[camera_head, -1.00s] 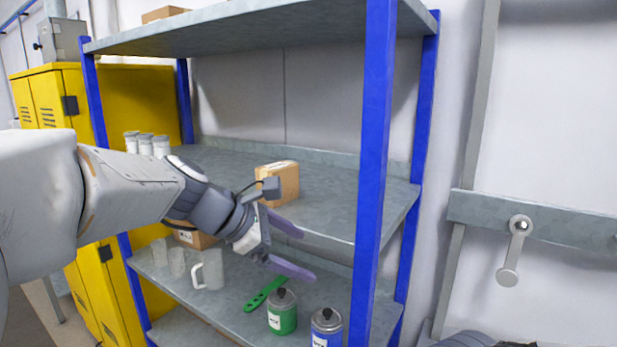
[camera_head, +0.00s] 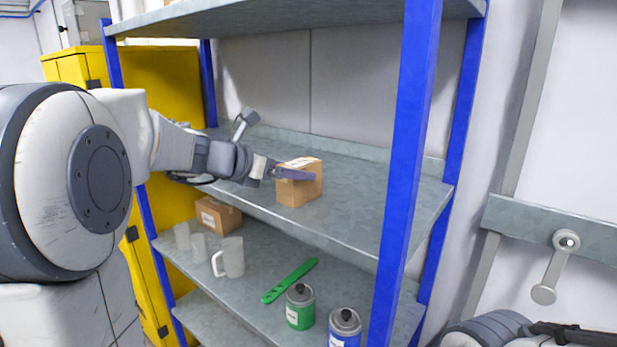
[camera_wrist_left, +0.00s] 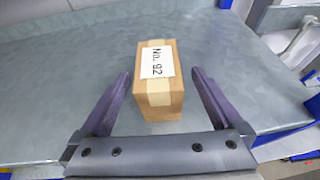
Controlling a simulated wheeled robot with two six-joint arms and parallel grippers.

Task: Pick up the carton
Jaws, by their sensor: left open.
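A brown carton (camera_head: 299,187) stands upright on the middle shelf, near its front edge. In the left wrist view the carton (camera_wrist_left: 158,98) shows a white label reading "No. 92" and a tape strip. My left gripper (camera_head: 292,171) is at the carton, coming from the left. In the left wrist view my left gripper (camera_wrist_left: 158,78) is open, with one purple finger on each side of the carton and gaps between fingers and carton. A second brown carton (camera_head: 217,216) sits on the shelf below. Part of my right arm shows at the bottom right; its gripper's fingers cannot be made out.
Blue posts (camera_head: 408,170) frame the shelf unit. The lower shelf holds a white mug (camera_head: 230,258), a green tool (camera_head: 290,281), a green can (camera_head: 300,308) and a blue can (camera_head: 345,327). The middle shelf (camera_head: 365,200) is clear right of the carton. A yellow cabinet (camera_head: 160,95) stands at left.

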